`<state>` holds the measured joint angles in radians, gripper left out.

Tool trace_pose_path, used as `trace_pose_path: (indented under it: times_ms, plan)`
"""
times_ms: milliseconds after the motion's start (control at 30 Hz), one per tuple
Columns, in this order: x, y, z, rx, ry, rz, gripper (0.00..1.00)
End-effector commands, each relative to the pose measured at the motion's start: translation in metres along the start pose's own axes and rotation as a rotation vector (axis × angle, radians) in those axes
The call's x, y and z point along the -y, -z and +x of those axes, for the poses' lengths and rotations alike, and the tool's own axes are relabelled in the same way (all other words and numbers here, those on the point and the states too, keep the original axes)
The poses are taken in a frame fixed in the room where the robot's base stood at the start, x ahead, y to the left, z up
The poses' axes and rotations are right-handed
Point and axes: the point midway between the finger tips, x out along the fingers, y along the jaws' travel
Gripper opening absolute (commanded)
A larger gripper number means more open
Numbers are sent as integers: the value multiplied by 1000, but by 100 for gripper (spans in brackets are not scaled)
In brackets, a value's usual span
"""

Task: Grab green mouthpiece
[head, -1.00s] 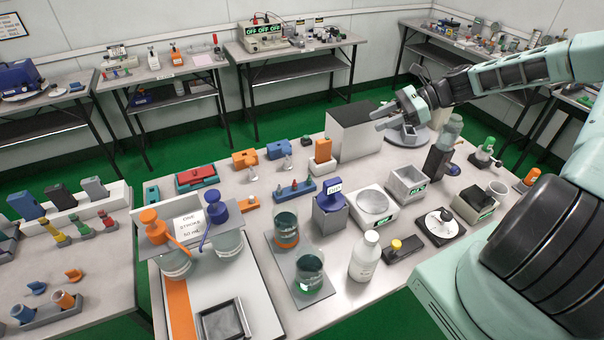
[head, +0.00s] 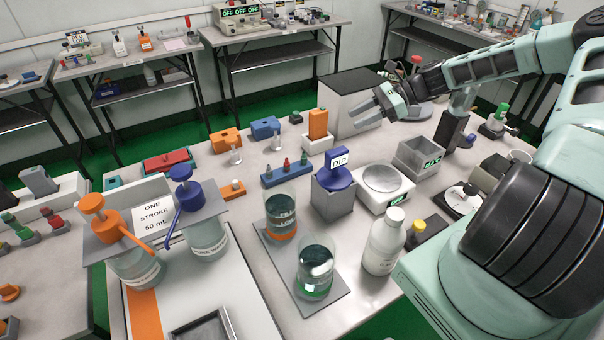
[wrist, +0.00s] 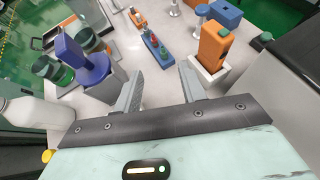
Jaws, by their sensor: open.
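A small green mouthpiece (wrist: 164,53) stands upright at the near end of a blue rack (wrist: 152,43) in the wrist view. In the head view it looks like the small greenish piece (head: 304,158) at the right end of the blue rack (head: 285,174), with a red piece and a darker one beside it. My gripper (head: 361,108) is open and empty, held up to the right of and beyond the rack. In the wrist view the rack lies ahead, between the two spread fingers (wrist: 160,72), and apart from them. Nothing hides the green piece there.
An orange block (wrist: 214,45) stands in a white holder near the right finger. A blue DIP device (head: 340,172) stands right of the rack, also at left in the wrist view. Beakers (head: 316,262), a white bottle (head: 383,245) and a tall grey box (head: 350,100) crowd the table.

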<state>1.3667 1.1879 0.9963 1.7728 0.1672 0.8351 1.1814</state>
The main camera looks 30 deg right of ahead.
Motion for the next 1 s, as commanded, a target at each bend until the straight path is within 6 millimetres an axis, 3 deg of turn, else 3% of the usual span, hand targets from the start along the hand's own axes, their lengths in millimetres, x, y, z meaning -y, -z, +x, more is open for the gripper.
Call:
trace_pose_path:
  times_ms: [33,200,367,800,1000]
  plan:
    - [0,21,12,0,0,0,41]
    - [0,36,20,0,0,-1,41]
    - [0,37,31,1,-2,-1,41]
    - [-1,35,118,3,-4,0,41]
    - [0,36,140,1,-1,1,41]
